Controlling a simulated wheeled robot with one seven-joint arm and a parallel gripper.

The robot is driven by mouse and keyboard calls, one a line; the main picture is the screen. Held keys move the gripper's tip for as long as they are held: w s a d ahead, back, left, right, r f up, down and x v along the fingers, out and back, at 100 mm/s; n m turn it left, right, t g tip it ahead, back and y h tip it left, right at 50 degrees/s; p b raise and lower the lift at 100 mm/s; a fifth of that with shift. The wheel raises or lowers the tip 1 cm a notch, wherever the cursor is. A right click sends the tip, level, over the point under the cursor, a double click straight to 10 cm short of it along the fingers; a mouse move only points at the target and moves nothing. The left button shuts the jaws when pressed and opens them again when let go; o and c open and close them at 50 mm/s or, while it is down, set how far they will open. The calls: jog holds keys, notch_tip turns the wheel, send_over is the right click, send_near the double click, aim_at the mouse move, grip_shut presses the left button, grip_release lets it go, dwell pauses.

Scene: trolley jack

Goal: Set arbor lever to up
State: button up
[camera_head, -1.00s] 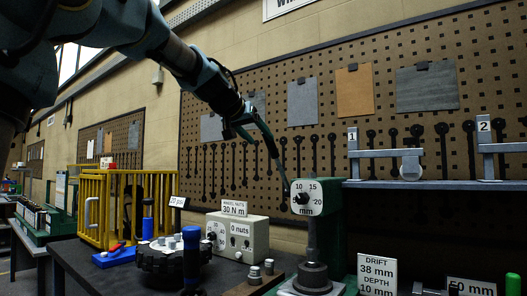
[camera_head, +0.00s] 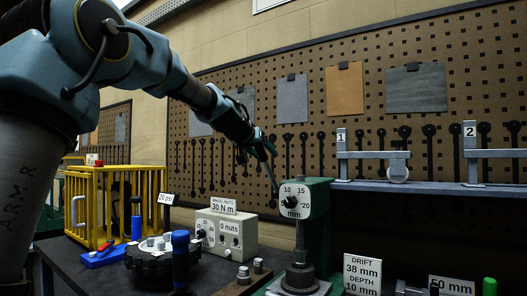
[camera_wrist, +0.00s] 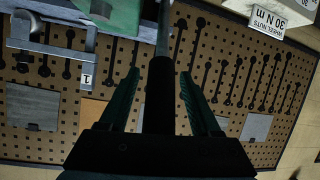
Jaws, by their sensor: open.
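The arbor press stands on the bench, with a green body (camera_head: 318,205) and a white dial face (camera_head: 295,200) marked 10, 15, 20 mm. Its lever (camera_head: 273,179) is a thin rod leaning up and left from beside the dial towards my gripper (camera_head: 264,150). In the wrist view the lever's dark grip (camera_wrist: 161,85) lies between my two open, ridged fingers (camera_wrist: 160,78), with a gap showing on each side. The grey rod runs on to the top edge beside the green body (camera_wrist: 118,12). The lever's pivot end is hidden in the wrist view.
A shelf (camera_head: 425,187) with numbered grey fixtures is right of the press. A yellow cage (camera_head: 112,205), a gauge box (camera_head: 227,232) and a dark round hub (camera_head: 160,270) crowd the bench at left. A pegboard (camera_head: 350,130) stands behind. Signs (camera_head: 362,274) stand in front at right.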

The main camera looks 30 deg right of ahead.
grip_shut()
dwell(0.5)
dwell(0.8)
